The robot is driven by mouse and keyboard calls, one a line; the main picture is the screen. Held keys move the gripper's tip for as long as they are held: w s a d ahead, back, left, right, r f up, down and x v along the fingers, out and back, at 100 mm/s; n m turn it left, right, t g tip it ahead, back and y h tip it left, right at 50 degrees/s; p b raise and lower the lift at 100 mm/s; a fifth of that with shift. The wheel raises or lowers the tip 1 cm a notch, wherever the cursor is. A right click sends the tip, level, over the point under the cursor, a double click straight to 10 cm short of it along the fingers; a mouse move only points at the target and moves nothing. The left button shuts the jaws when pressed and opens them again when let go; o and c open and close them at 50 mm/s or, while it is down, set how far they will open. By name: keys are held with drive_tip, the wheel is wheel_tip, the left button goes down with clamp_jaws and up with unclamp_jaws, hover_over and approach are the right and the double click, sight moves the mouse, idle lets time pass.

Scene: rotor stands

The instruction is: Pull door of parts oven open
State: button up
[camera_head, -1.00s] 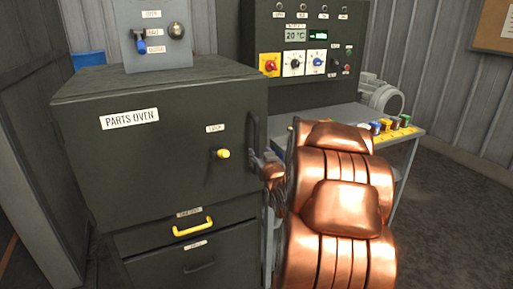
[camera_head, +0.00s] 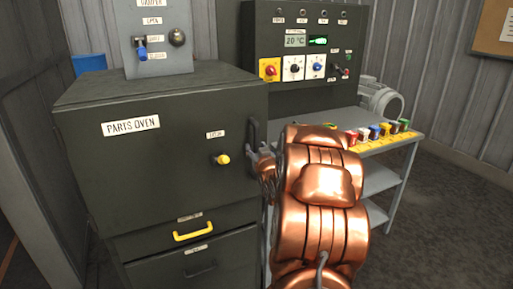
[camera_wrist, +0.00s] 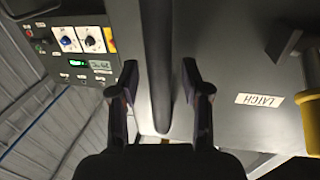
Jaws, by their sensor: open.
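The parts oven (camera_head: 150,165) is a dark grey cabinet at the left of the head view, its door shut. The door's dark vertical handle (camera_head: 253,136) is at its right edge; in the wrist view the handle (camera_wrist: 158,60) runs between my fingers. A yellow latch knob (camera_head: 223,159) sits left of the handle; it also shows in the wrist view (camera_wrist: 310,120). My gripper (camera_wrist: 160,82) is open, a finger on each side of the handle with visible gaps. In the head view my copper arm partly hides my gripper and the lower handle.
A control panel (camera_head: 300,60) stands behind at the right, by a bench (camera_head: 385,180) bearing several coloured items. A damper box (camera_head: 156,45) stands on top of the oven. Floor is clear at the right.

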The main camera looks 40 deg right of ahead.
drive_tip(key=shift+w+d, duration=0.1)
drive_tip(key=shift+w, duration=0.05)
drive_tip(key=shift+c, duration=0.2)
clamp_jaws()
idle(0.5)
